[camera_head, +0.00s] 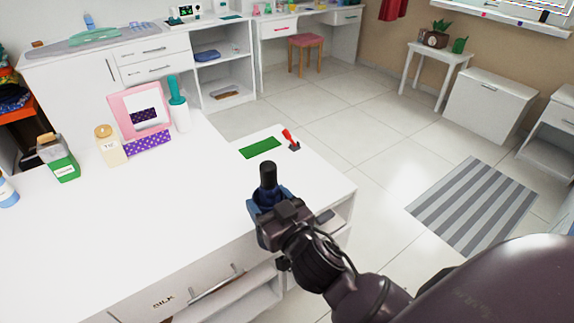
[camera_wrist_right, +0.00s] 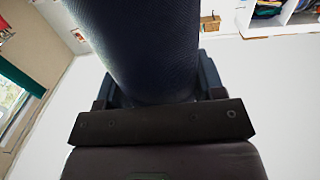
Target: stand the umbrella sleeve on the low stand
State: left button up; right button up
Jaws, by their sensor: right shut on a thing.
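The umbrella sleeve (camera_head: 267,196) is a dark blue cylinder with a black top, near the front right part of the white counter. My right gripper (camera_head: 270,212) is shut around it, and it looks roughly upright. In the right wrist view the sleeve (camera_wrist_right: 140,45) fills the upper middle, between the fingers of my right gripper (camera_wrist_right: 150,98). Its lower end is hidden, so I cannot tell whether it touches the counter. I cannot clearly make out a low stand; a flat green rectangle (camera_head: 260,148) lies on the counter just beyond the sleeve. My left gripper is out of view.
A small red-and-black item (camera_head: 291,141) sits right of the green rectangle. A pink frame (camera_head: 139,105), a white bottle with teal top (camera_head: 179,105), a cream jar (camera_head: 110,146) and a green bottle (camera_head: 59,160) stand at the left. The counter (camera_head: 165,215) is bare in the middle.

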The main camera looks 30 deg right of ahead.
aim_at(300, 185)
jog(key=l, duration=1.45)
